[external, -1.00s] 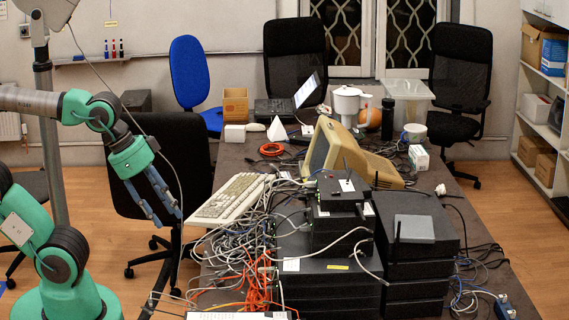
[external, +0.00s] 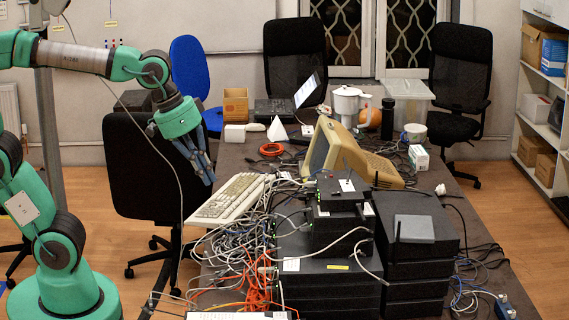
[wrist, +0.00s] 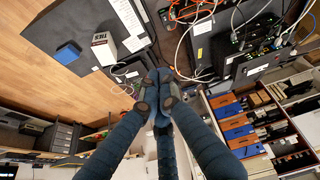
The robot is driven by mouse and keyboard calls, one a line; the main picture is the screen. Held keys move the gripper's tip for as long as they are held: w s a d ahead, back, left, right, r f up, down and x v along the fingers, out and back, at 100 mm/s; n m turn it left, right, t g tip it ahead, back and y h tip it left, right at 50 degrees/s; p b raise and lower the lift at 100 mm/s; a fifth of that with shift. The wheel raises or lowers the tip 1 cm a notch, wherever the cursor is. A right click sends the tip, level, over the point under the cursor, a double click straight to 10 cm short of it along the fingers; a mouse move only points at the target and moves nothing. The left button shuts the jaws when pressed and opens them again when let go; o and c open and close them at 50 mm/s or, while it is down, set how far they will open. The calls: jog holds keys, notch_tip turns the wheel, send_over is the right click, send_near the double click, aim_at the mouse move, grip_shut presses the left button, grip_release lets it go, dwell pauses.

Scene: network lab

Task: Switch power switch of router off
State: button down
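A small black router (external: 340,186) with an upright antenna sits on top of the middle stack of black network boxes. Another antenna stands by a grey box (external: 414,228) on the right stack. I cannot make out a power switch on any of them. My gripper (external: 207,178) is in the air left of the keyboard, apart from the routers, pointing down and right. In the wrist view its blue fingers (wrist: 158,90) come together at the tips with nothing between them. Black devices with green lights (wrist: 245,62) show at the upper right of the wrist view.
A beige keyboard (external: 230,198) lies at the table's left side, beside tangled cables (external: 235,245). An old beige computer (external: 350,158) stands behind the stacks. A black chair (external: 140,175) is close behind my gripper.

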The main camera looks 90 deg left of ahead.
jog(key=w+a+r+n+p, duration=0.3)
jog(key=w+a+r, duration=0.1)
jog(key=w, duration=0.5)
jog(key=n+g+p, duration=0.3)
jog(key=n+p, duration=0.8)
send_over(336, 193)
jog(key=shift+s+f, duration=0.15)
jog(key=shift+f, duration=1.1)
jog(key=shift+s+f, duration=0.1)
jog(key=shift+f, duration=1.1)
jog(key=shift+f, duration=0.1)
jog(key=f, duration=0.4)
jog(key=w+f, duration=0.1)
jog(key=f, duration=0.8)
jog(key=shift+w+f, duration=0.35)
